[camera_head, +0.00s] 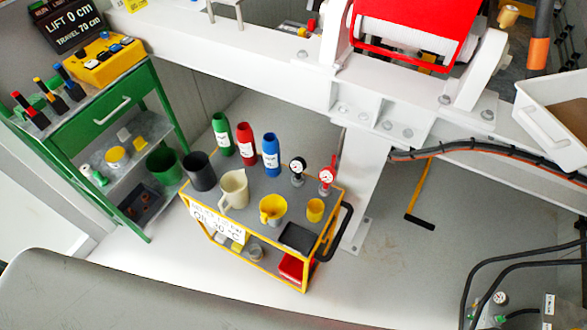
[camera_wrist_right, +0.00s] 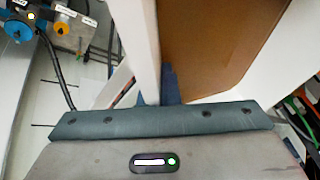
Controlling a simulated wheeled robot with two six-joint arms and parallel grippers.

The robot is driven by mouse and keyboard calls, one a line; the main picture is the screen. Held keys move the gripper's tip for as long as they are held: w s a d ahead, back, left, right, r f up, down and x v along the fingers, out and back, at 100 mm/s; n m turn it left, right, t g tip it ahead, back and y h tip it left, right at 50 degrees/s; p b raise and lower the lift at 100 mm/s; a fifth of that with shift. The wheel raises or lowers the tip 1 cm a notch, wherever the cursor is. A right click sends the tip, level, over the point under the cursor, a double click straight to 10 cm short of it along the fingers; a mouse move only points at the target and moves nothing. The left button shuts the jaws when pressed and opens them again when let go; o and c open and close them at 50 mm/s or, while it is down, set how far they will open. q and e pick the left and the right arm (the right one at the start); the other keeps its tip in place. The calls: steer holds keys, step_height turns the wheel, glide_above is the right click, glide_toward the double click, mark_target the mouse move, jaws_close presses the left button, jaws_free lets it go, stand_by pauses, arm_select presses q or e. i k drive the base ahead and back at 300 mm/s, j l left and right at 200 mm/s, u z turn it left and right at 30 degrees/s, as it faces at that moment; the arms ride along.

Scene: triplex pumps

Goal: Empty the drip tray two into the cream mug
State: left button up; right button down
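The cream mug (camera_head: 233,190) stands upright on the top of the yellow-framed cart, near its left side, between a dark cup and a yellow jug. I cannot tell which thing is drip tray two; no tray label is readable. A white open tray (camera_head: 545,122) with brown contents is at the right edge of the head view. A black shallow tray (camera_head: 298,237) lies on the front right corner of the cart. Neither gripper shows in the head view.
The cart (camera_head: 332,222) also bears a yellow jug (camera_head: 272,208), a small yellow cup (camera_head: 315,210), a dark cup (camera_head: 199,171), coloured bottles and gauges. A green workbench (camera_head: 112,107) stands left. White beams and a post (camera_head: 365,185) stand behind. Hoses lie at lower right.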

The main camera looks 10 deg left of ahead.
mark_target(234, 186)
steer(key=k+j, duration=0.1)
steer(key=j, duration=0.85)
steer(key=k+j+u, duration=0.15)
steer(key=j+u, duration=0.15)
steer(key=j, duration=0.35)
steer(key=j+u, duration=0.3)
steer(key=j, duration=0.35)
steer(key=j+u, duration=0.3)
steer(key=j, duration=0.45)
steer(key=j+u, duration=0.3)
steer(key=j, duration=0.4)
steer(key=i+j+u, duration=0.15)
steer(key=j+u, duration=0.15)
steer(key=j, duration=0.35)
